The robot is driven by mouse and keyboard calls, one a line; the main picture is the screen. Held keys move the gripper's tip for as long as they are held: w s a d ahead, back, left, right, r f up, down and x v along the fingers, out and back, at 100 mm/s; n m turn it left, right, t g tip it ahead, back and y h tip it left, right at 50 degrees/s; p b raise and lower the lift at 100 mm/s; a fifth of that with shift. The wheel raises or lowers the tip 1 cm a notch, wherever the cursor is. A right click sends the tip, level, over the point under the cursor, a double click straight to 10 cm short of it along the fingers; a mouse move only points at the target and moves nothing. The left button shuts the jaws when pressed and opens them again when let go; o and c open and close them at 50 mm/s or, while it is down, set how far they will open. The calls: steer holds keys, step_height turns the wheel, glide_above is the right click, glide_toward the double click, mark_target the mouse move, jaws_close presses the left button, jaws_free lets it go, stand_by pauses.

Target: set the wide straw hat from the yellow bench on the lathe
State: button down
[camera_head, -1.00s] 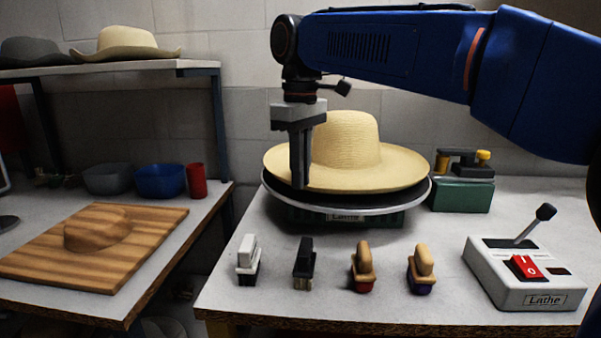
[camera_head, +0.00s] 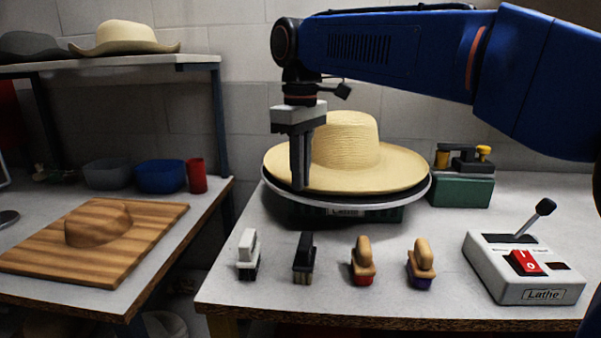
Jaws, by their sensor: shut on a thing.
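The wide straw hat (camera_head: 350,145) sits brim down over the round plate of the lathe (camera_head: 348,207) on the right-hand bench. Its pale crown points up and its brim covers most of the plate. A dark layer and the plate's light rim show under the brim. My gripper (camera_head: 300,185) points straight down at the hat's left front brim, with its fingers closed on the brim edge. The far finger is mostly hidden, and I cannot tell whether the brim rests fully on the plate.
Several brushes (camera_head: 362,262) stand in front of the lathe. A control box (camera_head: 525,268) with lever and red switch is at right; a green box (camera_head: 462,190) is behind. A wooden hat form (camera_head: 100,240) lies on the left bench, and other hats (camera_head: 125,38) sit on a shelf.

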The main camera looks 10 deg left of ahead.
steer(key=c, duration=1.8)
jaws_free()
